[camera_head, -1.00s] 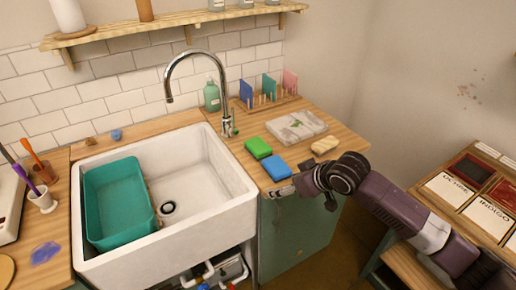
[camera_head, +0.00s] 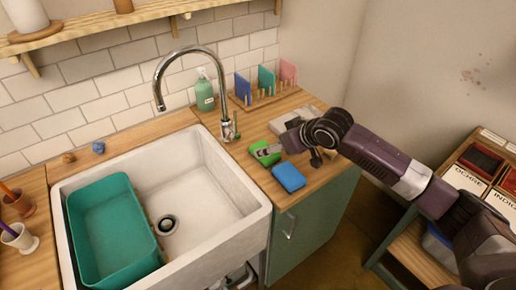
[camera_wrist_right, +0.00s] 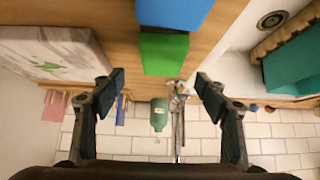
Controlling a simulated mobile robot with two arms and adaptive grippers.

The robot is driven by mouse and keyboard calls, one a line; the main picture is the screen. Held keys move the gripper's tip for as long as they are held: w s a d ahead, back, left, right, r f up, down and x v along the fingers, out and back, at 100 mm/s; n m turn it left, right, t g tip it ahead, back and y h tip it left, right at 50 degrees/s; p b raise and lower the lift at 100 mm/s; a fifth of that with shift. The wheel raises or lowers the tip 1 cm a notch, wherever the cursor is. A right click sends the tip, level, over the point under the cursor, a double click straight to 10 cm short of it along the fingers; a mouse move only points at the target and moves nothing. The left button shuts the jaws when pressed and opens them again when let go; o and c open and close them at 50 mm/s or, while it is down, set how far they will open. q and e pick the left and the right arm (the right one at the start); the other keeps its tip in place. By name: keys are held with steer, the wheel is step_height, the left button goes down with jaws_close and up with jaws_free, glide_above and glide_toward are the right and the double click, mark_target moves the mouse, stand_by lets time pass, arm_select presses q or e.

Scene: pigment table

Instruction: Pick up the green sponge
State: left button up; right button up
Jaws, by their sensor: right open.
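The green sponge (camera_head: 268,160) lies on the wooden counter right of the sink, just behind the blue sponge (camera_head: 288,177). My right gripper (camera_head: 268,151) reaches in from the right over the green sponge and covers part of it. In the right wrist view the green sponge (camera_wrist_right: 164,54) lies between the lines of the two spread fingers of my right gripper (camera_wrist_right: 161,82), touching neither. The gripper is open and empty. The blue sponge (camera_wrist_right: 174,12) shows at the top edge there. My left gripper is not in view.
The tap (camera_head: 228,125) and the green soap bottle (camera_head: 204,92) stand behind and left of the sponges. A rack (camera_head: 270,98) with coloured boards is at the back. A pale slab (camera_wrist_right: 50,52) lies beside the sponges. The sink (camera_head: 245,215) holds a teal tub (camera_head: 112,220).

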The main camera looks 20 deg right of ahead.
steer(key=shift+w+a+f, duration=0.15)
steer(key=shift+w+f, duration=0.05)
steer(key=shift+f, duration=0.05)
steer(key=shift+w+a+f+p, duration=0.1)
steer(key=shift+w+f+p, duration=0.05)
steer(key=shift+f+p, duration=0.2)
steer(key=p+x, duration=0.1)
steer(key=x, duration=0.2)
steer(key=shift+w+a+f, duration=0.2)
steer(key=shift+w+f, duration=0.05)
steer(key=shift+w+a+f, duration=0.1)
steer(key=shift+w+f, duration=0.1)
steer(key=shift+f, duration=0.05)
steer(key=shift+w+f, duration=0.1)
steer(key=shift+f, duration=0.05)
steer(key=c, duration=0.7)
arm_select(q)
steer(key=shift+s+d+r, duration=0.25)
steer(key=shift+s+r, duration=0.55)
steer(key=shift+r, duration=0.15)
arm_select(e)
steer(key=shift+c, duration=0.6)
